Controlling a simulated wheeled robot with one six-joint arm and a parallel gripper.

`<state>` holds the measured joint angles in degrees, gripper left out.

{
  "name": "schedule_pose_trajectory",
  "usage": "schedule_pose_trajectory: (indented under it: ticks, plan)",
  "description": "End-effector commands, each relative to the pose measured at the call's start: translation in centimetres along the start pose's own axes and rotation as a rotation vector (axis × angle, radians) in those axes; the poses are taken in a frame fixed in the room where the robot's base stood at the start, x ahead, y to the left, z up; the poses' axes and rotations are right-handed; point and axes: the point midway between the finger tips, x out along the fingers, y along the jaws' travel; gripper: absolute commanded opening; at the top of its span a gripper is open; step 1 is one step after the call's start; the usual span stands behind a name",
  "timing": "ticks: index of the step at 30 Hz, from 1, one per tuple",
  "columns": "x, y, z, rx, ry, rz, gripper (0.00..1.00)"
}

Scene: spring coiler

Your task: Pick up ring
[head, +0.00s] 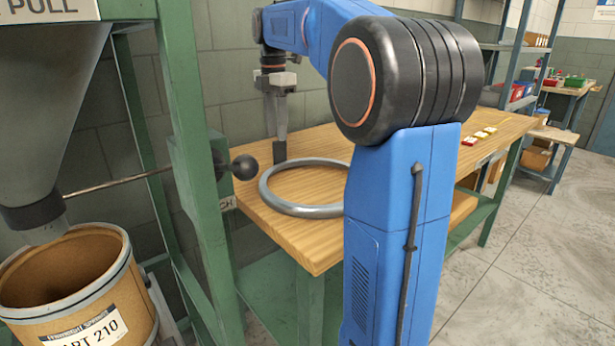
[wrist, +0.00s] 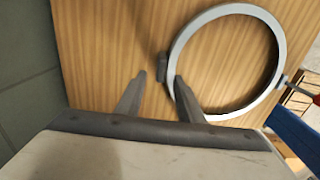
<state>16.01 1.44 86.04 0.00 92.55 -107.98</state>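The ring (head: 300,210) is a grey metal hoop lying flat on the wooden table. In the wrist view the ring (wrist: 281,45) is at the upper right, with a dark lug (wrist: 163,68) on its left side. My gripper (head: 280,158) points down over the ring's far-left edge. In the wrist view my gripper (wrist: 160,78) is open and empty. Its left finger is outside the ring, its right fingertip overlaps the rim, and the lug appears between the tips. I cannot tell how high the tips are above the table.
The wooden table (head: 262,208) has free room around the ring. Small yellow and red items (head: 478,136) lie farther right on it. A green post (head: 200,150) and a black knob on a lever (head: 244,167) stand close at left. A drum (head: 70,275) sits below the hopper.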

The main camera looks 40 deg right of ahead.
Motion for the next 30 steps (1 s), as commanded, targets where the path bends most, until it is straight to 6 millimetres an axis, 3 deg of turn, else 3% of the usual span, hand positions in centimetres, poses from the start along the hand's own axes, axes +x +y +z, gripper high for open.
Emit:
schedule_pose_trajectory:
  ticks: [8,18,28,30]
  plan:
    - [1.8,-0.1,0.0,0.0,0.0,0.0,0.34]
    - [5.9,-0.2,0.1,0.0,0.0,0.0,0.34]
    - [6.5,-0.1,0.1,0.0,0.0,0.001,0.34]
    - [6.5,-0.1,0.1,0.0,0.0,0.001,0.18]
